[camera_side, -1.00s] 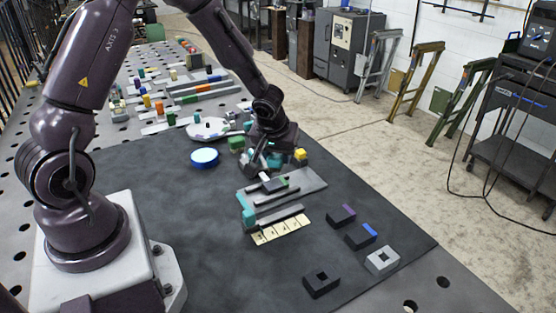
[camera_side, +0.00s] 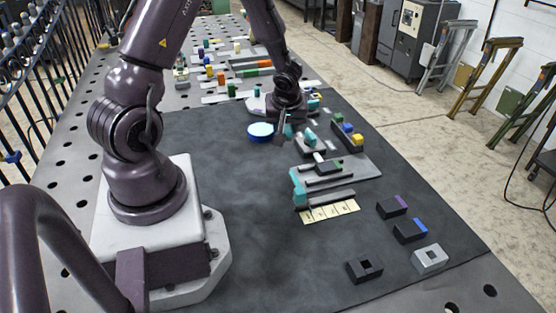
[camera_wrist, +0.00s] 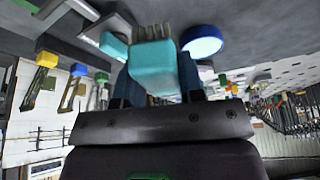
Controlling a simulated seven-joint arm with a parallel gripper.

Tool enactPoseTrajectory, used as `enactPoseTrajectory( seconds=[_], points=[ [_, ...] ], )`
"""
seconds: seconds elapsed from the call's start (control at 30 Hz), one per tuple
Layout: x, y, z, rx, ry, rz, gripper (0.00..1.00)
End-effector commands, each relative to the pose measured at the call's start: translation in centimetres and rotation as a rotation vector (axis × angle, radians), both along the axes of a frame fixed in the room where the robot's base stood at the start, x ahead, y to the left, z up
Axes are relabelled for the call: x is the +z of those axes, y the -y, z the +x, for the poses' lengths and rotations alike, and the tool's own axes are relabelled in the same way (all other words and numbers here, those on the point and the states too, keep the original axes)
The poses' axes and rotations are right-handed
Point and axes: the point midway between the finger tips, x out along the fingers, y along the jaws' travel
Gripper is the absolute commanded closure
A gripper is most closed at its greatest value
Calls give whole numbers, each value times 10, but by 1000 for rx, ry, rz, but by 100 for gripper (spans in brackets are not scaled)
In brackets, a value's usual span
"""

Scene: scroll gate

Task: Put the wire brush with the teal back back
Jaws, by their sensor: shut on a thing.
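My gripper (camera_side: 284,130) is beyond the grey slotted plate, above the dark mat. In the wrist view my gripper (camera_wrist: 155,80) is shut on the wire brush, whose teal back (camera_wrist: 153,66) sits between the fingers. Its grey bristles (camera_wrist: 152,33) point away from the palm. In the side view the held brush is small and mostly hidden by the gripper. A grey holder (camera_side: 309,147) with a teal piece (camera_side: 310,137) stands just right of my gripper. I cannot tell whether the brush touches anything.
A dark rack (camera_side: 345,138) with green, blue and yellow blocks stands right of the grey holder. The slotted plate (camera_side: 362,170) has a teal end block (camera_side: 298,188) and a cream marked strip (camera_side: 330,212). Several small blocks lie front right. The mat's left is clear.

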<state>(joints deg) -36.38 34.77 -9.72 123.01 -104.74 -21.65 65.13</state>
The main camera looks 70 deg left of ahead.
Motion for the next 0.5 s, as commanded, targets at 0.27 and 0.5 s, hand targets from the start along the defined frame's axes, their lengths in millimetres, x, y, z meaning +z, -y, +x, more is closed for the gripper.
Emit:
enactPoseTrajectory(
  seconds=[0.27, 0.5],
  points=[
    [-19, -17, -29, 293, -4, -1, 86],
    [-50, -17, -28, 298, -3, -1, 86]
  ],
)
